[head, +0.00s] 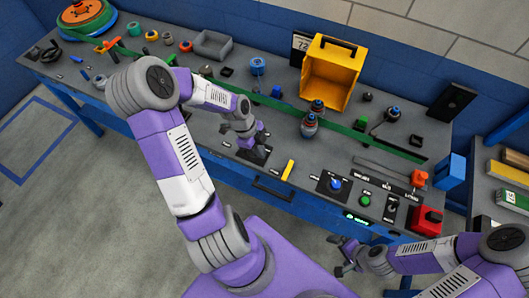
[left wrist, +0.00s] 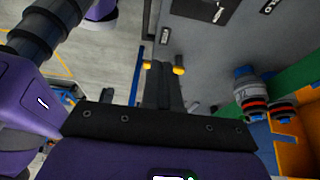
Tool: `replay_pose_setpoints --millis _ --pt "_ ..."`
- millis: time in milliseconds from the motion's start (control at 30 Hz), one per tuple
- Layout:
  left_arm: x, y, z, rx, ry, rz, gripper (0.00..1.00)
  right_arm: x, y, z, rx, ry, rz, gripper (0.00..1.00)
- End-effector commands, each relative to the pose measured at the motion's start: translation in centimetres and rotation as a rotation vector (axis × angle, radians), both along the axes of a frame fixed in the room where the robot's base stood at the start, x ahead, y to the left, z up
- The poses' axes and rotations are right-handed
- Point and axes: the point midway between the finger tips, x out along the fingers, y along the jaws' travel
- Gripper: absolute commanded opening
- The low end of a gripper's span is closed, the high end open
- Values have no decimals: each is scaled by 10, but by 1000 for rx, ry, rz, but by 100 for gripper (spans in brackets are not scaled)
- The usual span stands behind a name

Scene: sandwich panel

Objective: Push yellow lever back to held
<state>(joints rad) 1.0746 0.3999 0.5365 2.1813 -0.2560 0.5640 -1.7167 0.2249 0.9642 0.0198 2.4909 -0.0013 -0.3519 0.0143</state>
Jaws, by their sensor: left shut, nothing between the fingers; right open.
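The yellow lever (head: 288,169) shows in the head view as a short yellow bar near the front edge of the bench. My left gripper (head: 260,141) is shut and empty, pointing down just left of the lever. In the left wrist view my shut fingers (left wrist: 165,72) cover the middle of the yellow lever (left wrist: 179,70), whose ends show on both sides. I cannot tell whether they touch. A dark plate (head: 254,156) lies below the left gripper. My right gripper (head: 343,257) is open and empty, in front of the bench.
Right of the lever is a panel with a blue knob (head: 335,184), a green button (head: 365,201) and a red box (head: 427,220). Behind stand jars (head: 309,126) and a yellow bin (head: 330,72). A green strip (head: 345,131) crosses the grey bench.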

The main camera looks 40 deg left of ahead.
Motion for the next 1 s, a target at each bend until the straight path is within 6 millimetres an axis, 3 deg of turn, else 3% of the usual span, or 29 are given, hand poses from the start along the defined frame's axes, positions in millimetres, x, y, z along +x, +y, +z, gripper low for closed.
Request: replay_pose_setpoints --millis 333,600,1000 --pt "6 -30 -74 -4 2 -6 0 0 0 -22 0 0 0 100" --pt "14 -60 -70 -1 -1 -3 0 0 0 -22 0 0 0 100" --pt "16 -66 -69 -1 0 0 0 0 0 -22 0 0 0 100"
